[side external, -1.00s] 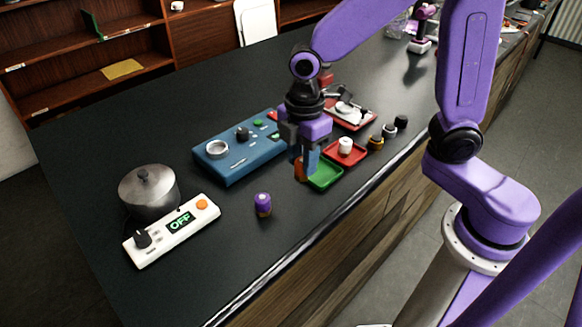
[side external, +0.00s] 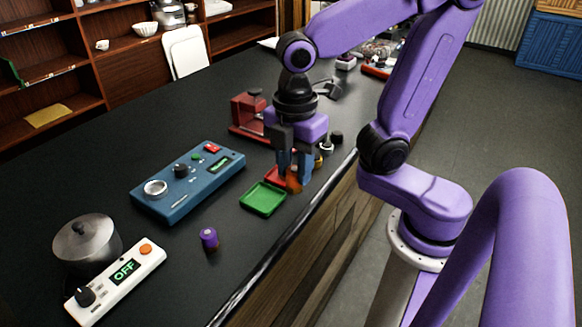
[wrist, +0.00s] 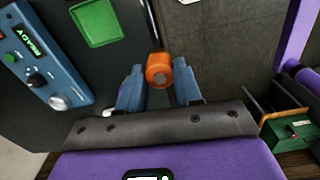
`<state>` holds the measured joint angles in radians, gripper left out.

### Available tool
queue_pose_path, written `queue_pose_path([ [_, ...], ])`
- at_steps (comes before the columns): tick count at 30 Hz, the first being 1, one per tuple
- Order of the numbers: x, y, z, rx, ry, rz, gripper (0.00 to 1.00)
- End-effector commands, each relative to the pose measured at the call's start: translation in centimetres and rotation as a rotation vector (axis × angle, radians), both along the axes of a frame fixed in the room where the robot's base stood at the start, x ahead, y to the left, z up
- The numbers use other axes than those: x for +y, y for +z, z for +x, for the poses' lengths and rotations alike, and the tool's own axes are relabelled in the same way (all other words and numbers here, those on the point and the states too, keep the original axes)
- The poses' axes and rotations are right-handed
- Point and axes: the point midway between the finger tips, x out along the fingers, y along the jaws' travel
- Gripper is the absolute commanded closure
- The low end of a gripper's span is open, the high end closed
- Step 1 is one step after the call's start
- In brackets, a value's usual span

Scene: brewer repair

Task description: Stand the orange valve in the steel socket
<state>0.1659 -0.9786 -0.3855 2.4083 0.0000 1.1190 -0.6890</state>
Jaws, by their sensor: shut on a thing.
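The orange valve (side external: 293,185) is held between the blue fingertips of my gripper (side external: 292,172), which is shut on it. In the wrist view the valve (wrist: 159,70) shows its rounded end with a darker round spot. The steel socket (side external: 155,187) is a silver ring on the left end of the blue unit (side external: 176,205), and nothing stands in it. My gripper is well to the right of the socket, beside the green tray. In the wrist view the socket (wrist: 58,103) lies to the left, apart from the valve.
The green tray (side external: 263,198) is empty. A red tray (side external: 276,174) is partly hidden by my gripper. A purple cylinder (side external: 209,238) stands in front of the blue unit. A white control box (side external: 118,284) reading OFF and a pot (side external: 87,240) are at left. The table edge is close.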

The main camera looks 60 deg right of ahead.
Motion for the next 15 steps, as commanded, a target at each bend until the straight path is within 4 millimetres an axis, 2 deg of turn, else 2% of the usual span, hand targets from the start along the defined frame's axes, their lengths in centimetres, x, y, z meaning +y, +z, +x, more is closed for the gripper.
queue_pose_path([
  [5, 2.3, 1.3, 3.1, 0.001, -0.002, -0.002, 1.0],
  [15, 7.0, 2.8, 12.3, 0.001, -0.003, -0.001, 1.0],
])
